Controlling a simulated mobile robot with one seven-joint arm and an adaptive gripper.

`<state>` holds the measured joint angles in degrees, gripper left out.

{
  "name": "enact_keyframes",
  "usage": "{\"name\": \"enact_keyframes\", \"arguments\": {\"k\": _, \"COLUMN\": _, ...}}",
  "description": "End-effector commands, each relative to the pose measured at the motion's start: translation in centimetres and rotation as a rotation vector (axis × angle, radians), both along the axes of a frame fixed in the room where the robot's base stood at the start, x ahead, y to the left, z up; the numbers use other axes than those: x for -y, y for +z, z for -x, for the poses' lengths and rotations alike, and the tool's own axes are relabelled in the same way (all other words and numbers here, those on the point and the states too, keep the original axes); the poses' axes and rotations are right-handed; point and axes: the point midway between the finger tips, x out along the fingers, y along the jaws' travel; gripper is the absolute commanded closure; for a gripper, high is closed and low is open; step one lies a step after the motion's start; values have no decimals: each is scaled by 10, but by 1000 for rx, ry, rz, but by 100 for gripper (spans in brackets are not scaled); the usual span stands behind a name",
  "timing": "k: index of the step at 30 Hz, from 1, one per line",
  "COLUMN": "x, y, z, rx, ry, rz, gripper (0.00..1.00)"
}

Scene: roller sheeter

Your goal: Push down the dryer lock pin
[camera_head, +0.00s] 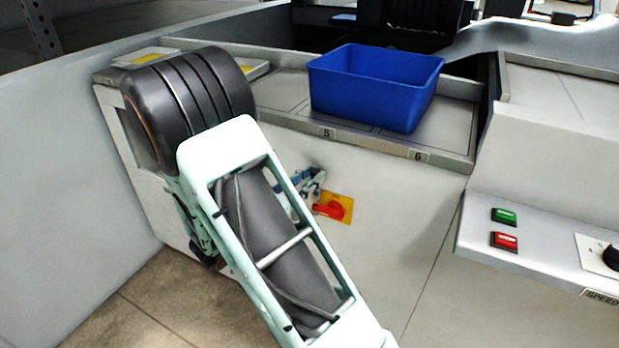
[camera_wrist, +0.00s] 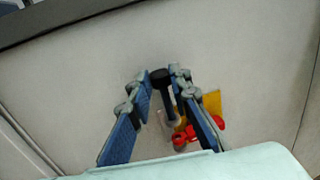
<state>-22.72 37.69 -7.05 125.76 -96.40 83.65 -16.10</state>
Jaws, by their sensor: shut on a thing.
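In the wrist view the lock pin, a thin rod with a black cap (camera_wrist: 160,77), stands out from the pale machine panel. My gripper (camera_wrist: 162,80) has its two blue-padded fingers on either side of the pin, shut on it near the black cap. In the head view my gripper (camera_head: 308,187) is at the front panel, partly hidden behind my arm. The pin cannot be made out clearly there.
A red rotary switch (camera_head: 332,209) on a yellow plate (camera_head: 345,202) sits close beside my gripper. It also shows in the wrist view (camera_wrist: 190,136). A blue bin (camera_head: 365,92) stands on the ledge above. Green (camera_head: 503,216) and red (camera_head: 504,241) buttons are at right.

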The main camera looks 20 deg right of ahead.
Motion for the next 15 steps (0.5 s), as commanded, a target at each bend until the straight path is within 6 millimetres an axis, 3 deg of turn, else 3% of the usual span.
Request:
{"name": "enact_keyframes", "arguments": {"k": 8, "x": 0, "y": -3, "z": 0, "rx": -1, "ry": 0, "rz": 0, "gripper": 100}}
{"name": "enact_keyframes", "arguments": {"k": 15, "x": -1, "y": -44, "z": 0, "rx": -5, "ry": 1, "rz": 2, "gripper": 100}}
